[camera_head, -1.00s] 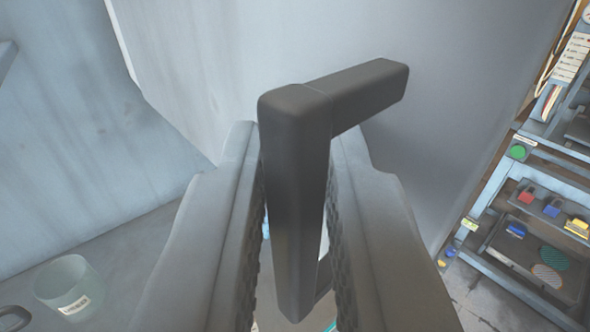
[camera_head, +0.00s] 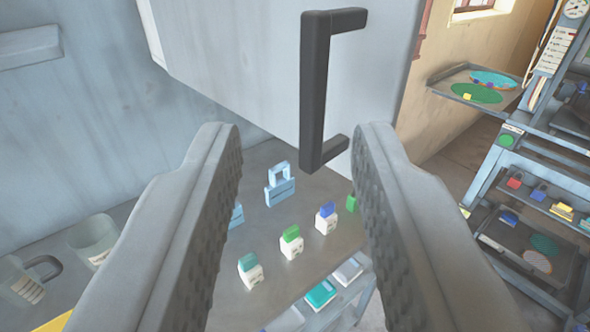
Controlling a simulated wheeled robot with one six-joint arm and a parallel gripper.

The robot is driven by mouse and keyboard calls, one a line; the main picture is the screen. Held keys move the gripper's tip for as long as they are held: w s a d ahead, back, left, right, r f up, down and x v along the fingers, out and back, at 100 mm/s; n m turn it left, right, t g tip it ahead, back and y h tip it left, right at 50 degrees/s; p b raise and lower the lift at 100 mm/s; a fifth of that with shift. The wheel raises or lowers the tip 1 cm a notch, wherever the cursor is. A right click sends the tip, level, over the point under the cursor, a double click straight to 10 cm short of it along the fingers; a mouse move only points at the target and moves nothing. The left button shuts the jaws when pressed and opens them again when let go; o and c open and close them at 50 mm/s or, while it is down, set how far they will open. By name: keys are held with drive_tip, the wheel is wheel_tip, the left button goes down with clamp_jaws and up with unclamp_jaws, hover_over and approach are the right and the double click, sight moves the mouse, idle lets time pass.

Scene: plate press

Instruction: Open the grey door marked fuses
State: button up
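A black bar handle (camera_head: 315,90) stands on a grey door panel (camera_head: 240,60) at the top of the view. No fuses marking shows on the part of the door in view. My gripper (camera_head: 295,150) is open, its two ridged fingers wide apart. The handle lies ahead of the fingers, roughly between and above their tips, and neither finger appears to touch it.
Below the door is a grey surface (camera_head: 275,225) with a light blue padlock (camera_head: 280,185) and several small white blocks with coloured tops. A shelf rack (camera_head: 530,230) and a tray (camera_head: 445,85) are at right.

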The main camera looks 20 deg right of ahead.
drive_tip(key=v, duration=0.9)
drive_tip(key=shift+s, duration=0.15)
